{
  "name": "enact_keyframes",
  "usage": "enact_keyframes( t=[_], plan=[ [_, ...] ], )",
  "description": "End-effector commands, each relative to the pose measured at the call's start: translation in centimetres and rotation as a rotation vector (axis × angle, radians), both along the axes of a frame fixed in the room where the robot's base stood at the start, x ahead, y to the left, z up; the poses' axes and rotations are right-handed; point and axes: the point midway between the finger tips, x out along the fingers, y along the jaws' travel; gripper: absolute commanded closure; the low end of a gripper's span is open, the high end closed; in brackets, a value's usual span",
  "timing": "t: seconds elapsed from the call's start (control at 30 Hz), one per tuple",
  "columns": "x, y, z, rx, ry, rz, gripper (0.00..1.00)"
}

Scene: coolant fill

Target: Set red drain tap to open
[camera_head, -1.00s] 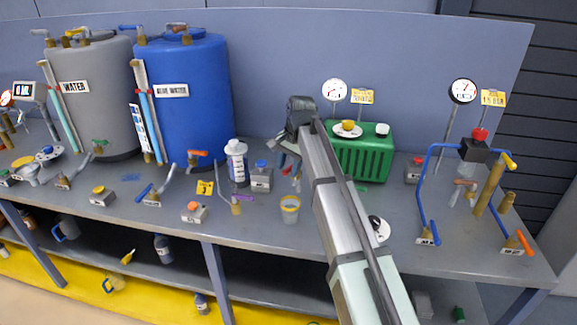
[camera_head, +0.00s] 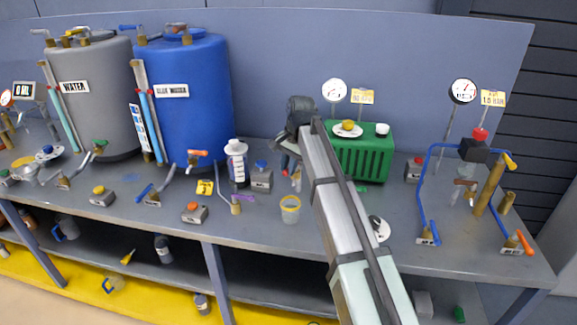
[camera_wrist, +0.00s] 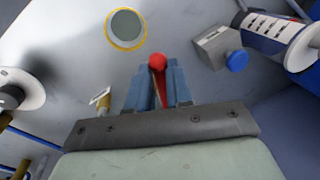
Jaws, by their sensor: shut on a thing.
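The red drain tap shows in the wrist view as a red lever (camera_wrist: 158,85) with a round red ball at its end. My gripper (camera_wrist: 157,78) has its two blue fingers closed around this lever, and the ball sticks out past the fingertips. In the head view my gripper (camera_head: 287,162) is low over the bench, left of the green box, with a small bit of red at its fingers. The tap's body and its open or shut marking are hidden by my gripper and arm.
A yellow-rimmed cup (camera_head: 290,209) stands in front of my gripper. The green box (camera_head: 362,155) is close on the right. Tanks stand further left.

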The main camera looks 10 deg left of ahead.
Motion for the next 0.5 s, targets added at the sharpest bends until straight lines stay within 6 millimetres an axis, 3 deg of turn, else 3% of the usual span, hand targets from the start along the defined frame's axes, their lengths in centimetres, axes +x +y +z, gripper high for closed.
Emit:
enact_keyframes(
  t=[0.5],
  plan=[
    [-0.1, -1.8, 0.0, -0.001, 0.000, 0.353, 1.00]
  ],
)
